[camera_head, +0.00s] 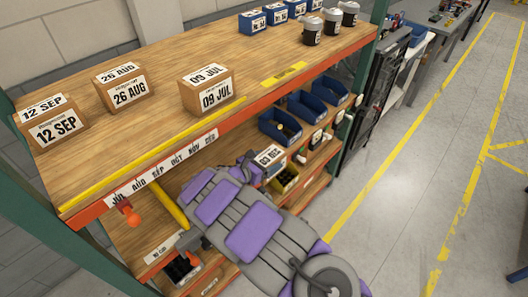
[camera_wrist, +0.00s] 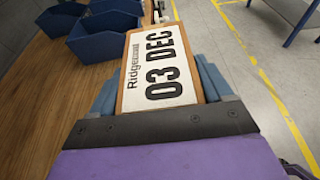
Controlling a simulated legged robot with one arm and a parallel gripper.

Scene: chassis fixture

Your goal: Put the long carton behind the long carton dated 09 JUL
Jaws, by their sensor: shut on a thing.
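The long carton dated 09 JUL (camera_head: 216,98) stands on the upper wooden shelf near its front edge. It is brown with white labels on top and front. My gripper (camera_head: 256,170) is in front of the rack, below the upper shelf's front edge. It is shut on a brown carton labelled 03 DEC (camera_head: 269,156). In the wrist view the held carton (camera_wrist: 158,68) sits between the two blue-grey fingers of my gripper (camera_wrist: 160,92), its white label facing the camera. The carton's lower part is hidden.
Cartons dated 26 AUG (camera_head: 127,94) and 12 SEP (camera_head: 55,130) stand left on the upper shelf (camera_head: 165,55). Blue boxes (camera_head: 255,22) and dark jars (camera_head: 311,31) stand at its far right. Shelf behind 09 JUL is bare.

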